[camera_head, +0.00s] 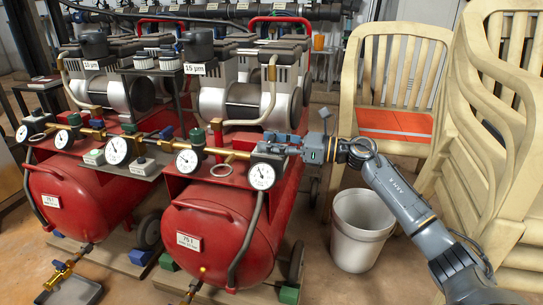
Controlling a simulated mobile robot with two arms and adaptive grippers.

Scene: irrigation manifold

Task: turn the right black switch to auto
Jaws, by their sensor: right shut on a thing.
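The right black switch (270,159) appears as a dark block at the right end of the brass manifold on the right red compressor, just behind and above a round white gauge (261,177). It is mostly hidden by the gauge and my fingers. My right gripper (284,147) reaches in from the right, level with the manifold, and is shut on what looks like this switch. The fingertips are small here and cover the knob, so its setting cannot be read. My left gripper is not in view.
The right red tank (215,235) stands below the manifold, with a second compressor (85,200) to its left. A white bucket (361,230) stands on the floor below my right arm. Cream chairs (395,60) stand behind and to the right of my arm.

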